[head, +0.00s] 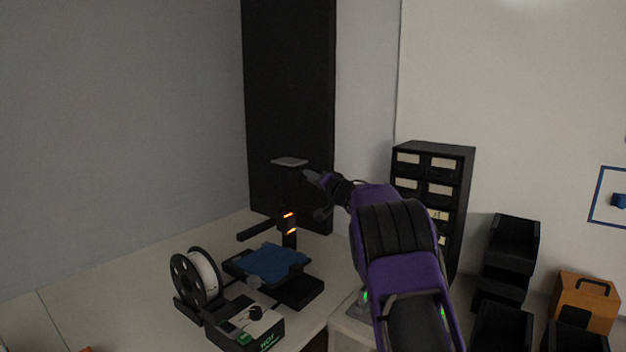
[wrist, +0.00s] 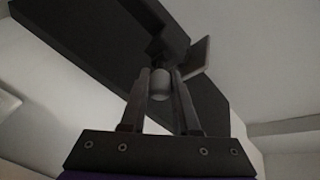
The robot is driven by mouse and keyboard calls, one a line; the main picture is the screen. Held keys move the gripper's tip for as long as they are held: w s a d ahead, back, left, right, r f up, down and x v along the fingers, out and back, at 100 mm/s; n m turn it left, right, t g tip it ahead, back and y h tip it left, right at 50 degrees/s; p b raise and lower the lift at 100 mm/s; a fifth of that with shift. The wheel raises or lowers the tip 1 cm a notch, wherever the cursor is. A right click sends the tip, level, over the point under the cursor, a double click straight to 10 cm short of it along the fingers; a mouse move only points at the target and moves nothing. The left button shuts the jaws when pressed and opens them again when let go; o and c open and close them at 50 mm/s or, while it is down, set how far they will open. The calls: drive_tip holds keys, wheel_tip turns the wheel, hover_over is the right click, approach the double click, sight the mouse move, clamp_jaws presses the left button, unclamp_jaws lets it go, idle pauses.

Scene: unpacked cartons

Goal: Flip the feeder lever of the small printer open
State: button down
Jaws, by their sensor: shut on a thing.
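The small printer stands on the white table in the head view, with a dark upright post (head: 290,195), a blue bed (head: 268,264) and a grey plate (head: 289,161) on top. My gripper (head: 312,178) is at the post's upper end, just right of and below the plate. In the wrist view, the fingers of my gripper (wrist: 160,75) are shut on a grey rounded piece (wrist: 160,88), which looks like the end of the feeder lever. The rest of the lever is hidden or too dark to make out. The plate's edge (wrist: 198,57) shows just beyond the right finger.
A white filament spool (head: 203,271) stands left of the bed, with a control box (head: 247,330) in front. A tall black panel (head: 285,80) is behind the printer. A drawer cabinet (head: 455,165) and dark bins (head: 515,240) stand to the right.

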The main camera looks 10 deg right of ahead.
drive_tip(key=shift+r, duration=0.1)
drive_tip(key=shift+r+g+p, duration=0.3)
drive_tip(key=shift+r+p, duration=0.05)
drive_tip(key=shift+p, duration=0.75)
drive_tip(key=shift+a+n+g+p, duration=0.1)
drive_tip(key=shift+n+g+p, duration=0.2)
drive_tip(key=shift+p, duration=0.35)
drive_tip(key=shift+f, duration=0.15)
drive_tip(key=c, duration=0.6)
unclamp_jaws()
drive_tip(key=shift+c, duration=0.2)
